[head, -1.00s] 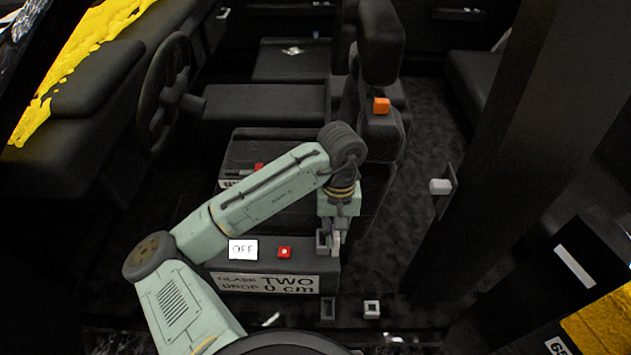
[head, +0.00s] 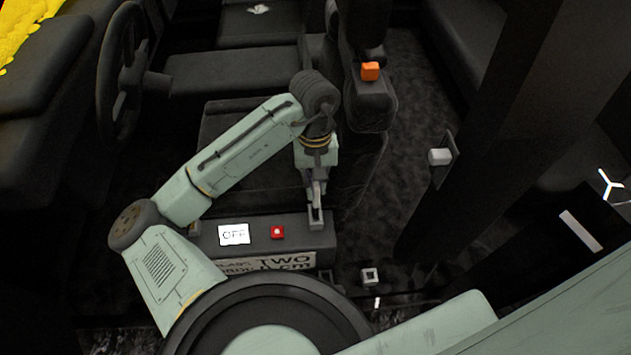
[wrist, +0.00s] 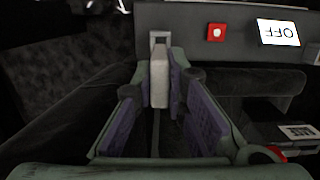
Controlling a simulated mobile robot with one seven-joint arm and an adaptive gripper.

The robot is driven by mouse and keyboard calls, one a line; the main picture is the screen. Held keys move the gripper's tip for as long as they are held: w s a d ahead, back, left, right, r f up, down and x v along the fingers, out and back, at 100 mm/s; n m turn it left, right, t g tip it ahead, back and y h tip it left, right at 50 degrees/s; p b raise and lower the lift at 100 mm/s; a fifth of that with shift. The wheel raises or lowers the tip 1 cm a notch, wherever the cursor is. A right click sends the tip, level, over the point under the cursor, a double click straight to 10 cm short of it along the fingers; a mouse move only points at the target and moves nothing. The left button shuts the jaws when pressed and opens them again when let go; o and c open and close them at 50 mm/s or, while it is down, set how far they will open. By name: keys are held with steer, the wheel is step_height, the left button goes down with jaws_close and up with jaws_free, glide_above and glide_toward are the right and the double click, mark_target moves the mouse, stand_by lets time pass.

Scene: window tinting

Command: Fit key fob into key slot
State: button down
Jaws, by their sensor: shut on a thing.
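The key fob (wrist: 159,82) is a pale grey block. My gripper (wrist: 160,88) is shut on it, with a finger on each side; the gripper also shows in the head view (head: 317,190). The key slot (head: 316,222) is a small grey frame at the right end of the dark console top. In the wrist view the slot (wrist: 158,35) stands just beyond the fob's far end, and the fob overlaps its lower part. I cannot tell whether the fob touches the slot or has entered it.
The dark console (head: 207,236) also bears a white OFF display (head: 234,235) and a red button (head: 277,232) left of the slot. A seat with an orange block (head: 370,71) stands behind. A small pale square fitting (head: 370,276) sits lower right. A steering wheel (head: 122,75) is at left.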

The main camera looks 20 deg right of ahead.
mark_target(315, 197)
steer(key=shift+f+b, duration=1.6)
steer(key=shift+f, duration=1.3)
steer(key=shift+p, duration=0.75)
steer(key=shift+f+b, duration=1.45)
steer(key=shift+f, duration=0.8)
steer(key=c, duration=1.5)
jaws_free()
steer(key=shift+c, duration=0.2)
steer(key=r, duration=0.4)
steer(key=w+r, duration=0.1)
steer(key=r, duration=0.7)
steer(key=shift+w+d, duration=0.2)
steer(key=shift+w, duration=0.05)
